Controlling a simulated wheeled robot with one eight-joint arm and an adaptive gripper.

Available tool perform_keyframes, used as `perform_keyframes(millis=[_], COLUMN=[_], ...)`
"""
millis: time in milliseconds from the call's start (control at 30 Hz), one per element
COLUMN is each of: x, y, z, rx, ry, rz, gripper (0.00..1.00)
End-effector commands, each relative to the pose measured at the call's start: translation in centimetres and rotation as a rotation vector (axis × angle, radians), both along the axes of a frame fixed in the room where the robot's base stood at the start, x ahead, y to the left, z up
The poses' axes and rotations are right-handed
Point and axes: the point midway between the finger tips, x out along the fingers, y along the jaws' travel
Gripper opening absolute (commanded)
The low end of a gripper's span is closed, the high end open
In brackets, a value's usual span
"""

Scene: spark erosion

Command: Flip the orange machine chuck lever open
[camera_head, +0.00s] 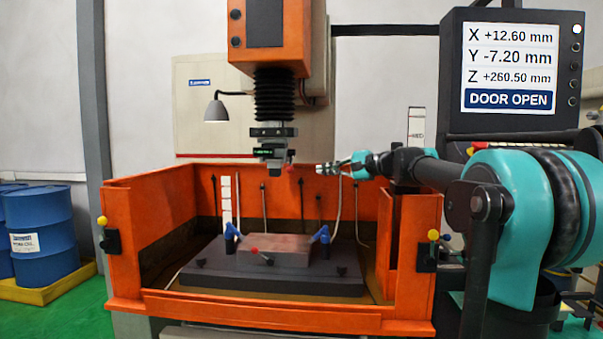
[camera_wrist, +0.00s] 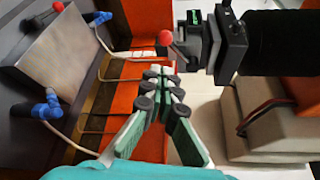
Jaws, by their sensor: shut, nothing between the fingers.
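The orange machine (camera_head: 270,35) has a dark chuck (camera_head: 272,143) hanging under its black bellows. A short lever with a red knob (camera_head: 290,169) sits at the chuck's lower right. In the wrist view the red knob (camera_wrist: 165,38) stands beside the dark chuck (camera_wrist: 190,48), its lever arm running toward the chuck. My gripper (camera_head: 320,169) is to the right of the knob at about its height, with a small gap in the head view. In the wrist view my gripper (camera_wrist: 159,70) is shut and empty, its tips just below the knob. Contact cannot be told.
The orange tank (camera_head: 280,310) surrounds a dark table with a metal block (camera_head: 275,248), blue clamps and another red-knobbed handle (camera_head: 254,250). A lamp (camera_head: 216,110) hangs left of the chuck. A screen (camera_head: 510,68) reads DOOR OPEN. Space above the block is free.

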Motion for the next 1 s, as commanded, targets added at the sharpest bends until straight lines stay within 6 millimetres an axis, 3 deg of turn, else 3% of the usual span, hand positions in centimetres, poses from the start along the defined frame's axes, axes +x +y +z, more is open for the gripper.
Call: perform_keyframes(millis=[167, 600, 1000], x=[0.7, 3.9, 4.5], y=[1.5, 7.7, 8.7], z=[-0.2, -1.3, -1.5], rx=[0.0, 0.0, 0.0], ry=[0.0, 0.0, 0.0], rz=[0.003, 0.002, 0.0], gripper=[0.0, 0.0, 0.0])
